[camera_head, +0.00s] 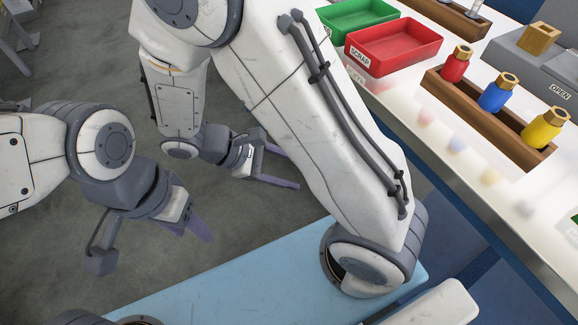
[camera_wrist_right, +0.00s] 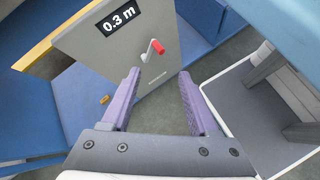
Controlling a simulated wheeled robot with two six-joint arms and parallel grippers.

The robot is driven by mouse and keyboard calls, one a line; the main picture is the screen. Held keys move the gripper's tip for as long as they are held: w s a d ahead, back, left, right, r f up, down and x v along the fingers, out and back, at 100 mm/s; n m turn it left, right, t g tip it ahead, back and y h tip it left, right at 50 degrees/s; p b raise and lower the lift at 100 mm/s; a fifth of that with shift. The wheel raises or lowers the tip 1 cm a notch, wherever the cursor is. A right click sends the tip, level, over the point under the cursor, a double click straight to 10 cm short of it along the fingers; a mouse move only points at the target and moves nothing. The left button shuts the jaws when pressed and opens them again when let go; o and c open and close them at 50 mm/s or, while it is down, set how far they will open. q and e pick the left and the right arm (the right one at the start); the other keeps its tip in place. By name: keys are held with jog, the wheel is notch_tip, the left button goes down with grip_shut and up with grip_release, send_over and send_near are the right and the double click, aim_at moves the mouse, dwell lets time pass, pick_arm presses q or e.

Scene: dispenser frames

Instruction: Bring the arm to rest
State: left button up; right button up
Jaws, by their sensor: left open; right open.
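My right arm reaches across the middle of the head view and folds back. Its gripper (camera_head: 288,169) hangs above the grey floor, with its purple fingers apart and nothing between them. The same gripper (camera_wrist_right: 160,100) shows open and empty in the right wrist view. My left gripper (camera_head: 155,248) is at the lower left of the head view, also open and empty above the floor. Neither gripper touches anything that I can see.
A white counter holds a green tray (camera_head: 350,20), a red tray (camera_head: 393,50) labelled SCRAP, and a wooden rack (camera_head: 485,118) with red, blue and yellow bottles. The right wrist view shows a grey panel (camera_wrist_right: 115,52) marked 0.3 m and a red-tipped handle (camera_wrist_right: 153,47).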

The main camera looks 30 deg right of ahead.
dwell(0.3)
jog(key=s+a+r+m+t+y, duration=0.3)
jog(key=s+a+r+y, duration=0.5)
jog(key=a+y, duration=0.35)
notch_tip(320, 180, up, 16)
jog(key=p, duration=1.5)
jog(key=shift+h+p, duration=0.35)
jog(key=shift+p, duration=0.05)
jog(key=shift+w+f, duration=0.1)
jog(key=shift+c, duration=0.3)
